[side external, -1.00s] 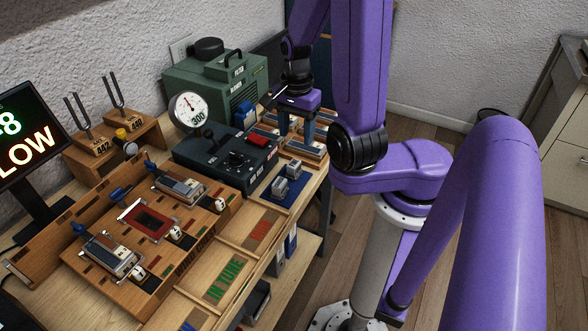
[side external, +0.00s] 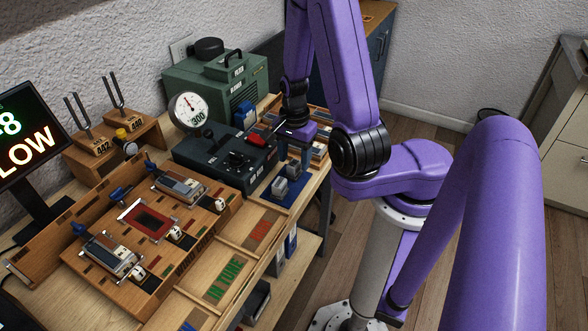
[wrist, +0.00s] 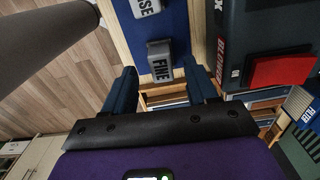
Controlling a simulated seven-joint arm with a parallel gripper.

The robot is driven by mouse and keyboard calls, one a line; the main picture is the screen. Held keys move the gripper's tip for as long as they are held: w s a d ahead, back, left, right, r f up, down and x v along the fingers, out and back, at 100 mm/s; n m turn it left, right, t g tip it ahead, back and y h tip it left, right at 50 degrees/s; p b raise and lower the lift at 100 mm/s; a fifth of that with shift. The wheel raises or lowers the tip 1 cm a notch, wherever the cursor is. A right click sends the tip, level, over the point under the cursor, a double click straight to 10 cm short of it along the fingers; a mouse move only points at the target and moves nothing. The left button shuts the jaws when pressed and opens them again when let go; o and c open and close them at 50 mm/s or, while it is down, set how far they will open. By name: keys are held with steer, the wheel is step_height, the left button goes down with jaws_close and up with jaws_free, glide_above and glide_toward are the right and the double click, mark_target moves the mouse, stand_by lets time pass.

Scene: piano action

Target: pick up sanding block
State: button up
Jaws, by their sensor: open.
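Two small grey blocks stand on a blue mat (side external: 272,201) near the bench's right edge. The one marked FINE (wrist: 160,62) also shows in the side view (side external: 293,170), closest to my gripper. The other (side external: 280,187) is nearer the camera; its label (wrist: 146,7) is cut off at the top of the wrist view, with only the ending "SE" readable. My gripper (side external: 294,163) is open and empty, with its blue fingers pointing down near the FINE block. In the wrist view, the FINE block appears between the two fingertips, slightly ahead; whether they touch it I cannot tell.
A dark control box with a red part (wrist: 282,70) stands close beside the mat. A wooden tray (side external: 318,120) with several compartments lies behind my gripper. A dial gauge (side external: 189,111) and a green machine (side external: 215,82) stand farther back. Floor lies beyond the bench edge.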

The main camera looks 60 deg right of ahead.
mark_target(294, 163)
steer(key=shift+w+f, duration=0.1)
steer(key=shift+f, duration=1.35)
steer(key=c, duration=1.1)
steer(key=shift+o, duration=0.2)
steer(key=shift+r, duration=0.1)
steer(key=shift+r, duration=4.95)
steer(key=shift+o, duration=1)
steer(key=shift+c, duration=0.4)
